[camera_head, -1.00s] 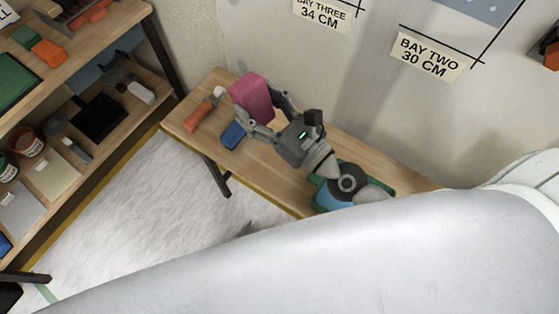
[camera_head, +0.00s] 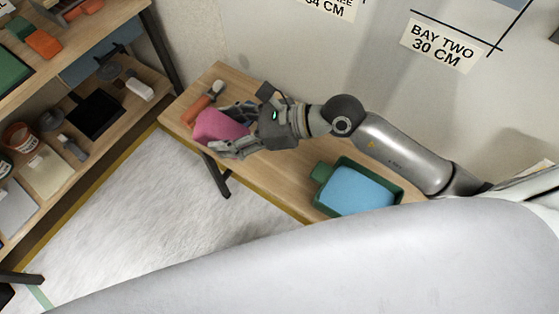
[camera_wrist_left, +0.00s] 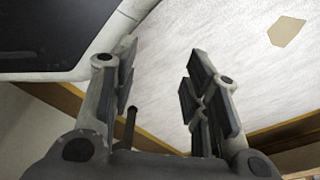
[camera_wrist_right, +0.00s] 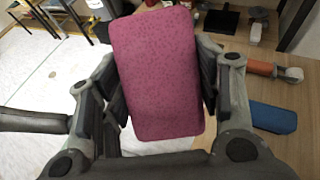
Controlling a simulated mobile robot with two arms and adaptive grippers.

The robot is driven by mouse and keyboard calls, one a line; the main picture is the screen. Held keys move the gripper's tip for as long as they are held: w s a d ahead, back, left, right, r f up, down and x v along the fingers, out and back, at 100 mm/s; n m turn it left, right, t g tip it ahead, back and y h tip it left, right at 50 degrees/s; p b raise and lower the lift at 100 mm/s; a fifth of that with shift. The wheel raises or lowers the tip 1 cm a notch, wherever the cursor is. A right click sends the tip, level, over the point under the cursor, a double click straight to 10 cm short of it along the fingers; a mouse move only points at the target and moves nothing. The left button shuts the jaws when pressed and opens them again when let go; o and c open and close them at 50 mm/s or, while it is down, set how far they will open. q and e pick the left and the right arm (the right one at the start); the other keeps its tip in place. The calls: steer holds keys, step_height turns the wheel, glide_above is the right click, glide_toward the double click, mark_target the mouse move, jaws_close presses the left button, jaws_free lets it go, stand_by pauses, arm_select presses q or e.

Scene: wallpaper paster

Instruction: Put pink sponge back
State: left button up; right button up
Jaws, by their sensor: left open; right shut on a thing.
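The pink sponge (camera_head: 219,126) is a thick block, held over the far left part of the wooden bench in the head view. It fills the middle of the right wrist view (camera_wrist_right: 157,75). My right gripper (camera_head: 228,135) is shut on the sponge, with one finger on each side of it. Whether the sponge touches the bench top, I cannot tell. My left gripper (camera_wrist_left: 160,65) is open and empty in the left wrist view, with pale floor between its fingers. It is not visible in the head view.
The bench (camera_head: 283,172) bears an orange-handled tool (camera_head: 199,106) beside the sponge and a green tray (camera_head: 324,203) with a blue inside, nearer my body. A blue object (camera_wrist_right: 273,117) lies near the tool. A loaded shelf (camera_head: 125,110) stands at the left. Bench room shows between sponge and tray.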

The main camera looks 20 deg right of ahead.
steer(key=f+n+g+b, duration=0.1)
steer(key=s+f+n+g+h+b, duration=0.1)
steer(key=f+g, duration=0.1)
steer(key=s+f+n+g+h, duration=0.1)
steer(key=n, duration=0.1)
steer(key=shift+s+f+g+b, duration=0.15)
steer(key=shift+f+g+b, duration=0.15)
steer(key=shift+g+b, duration=0.1)
arm_select(q)
steer(key=w+d+f+b, duration=0.1)
steer(key=w+b, duration=0.5)
steer(key=w, duration=0.1)
steer(key=shift+f+t+b, duration=0.3)
steer(key=shift+f, duration=0.1)
arm_select(e)
steer(key=s+d+f+n+g+h, duration=0.1)
steer(key=s+d+f+n+h, duration=0.2)
steer(key=d, duration=0.4)
steer(key=s+d+f+n+g+h, duration=0.2)
steer(key=s+d+f+n+h, duration=0.1)
steer(key=d, duration=0.5)
steer(key=shift+s+f+n+h, duration=0.35)
steer(key=shift+n+h, duration=0.35)
steer(key=shift+n, duration=0.4)
arm_select(q)
steer(key=shift+d, duration=0.1)
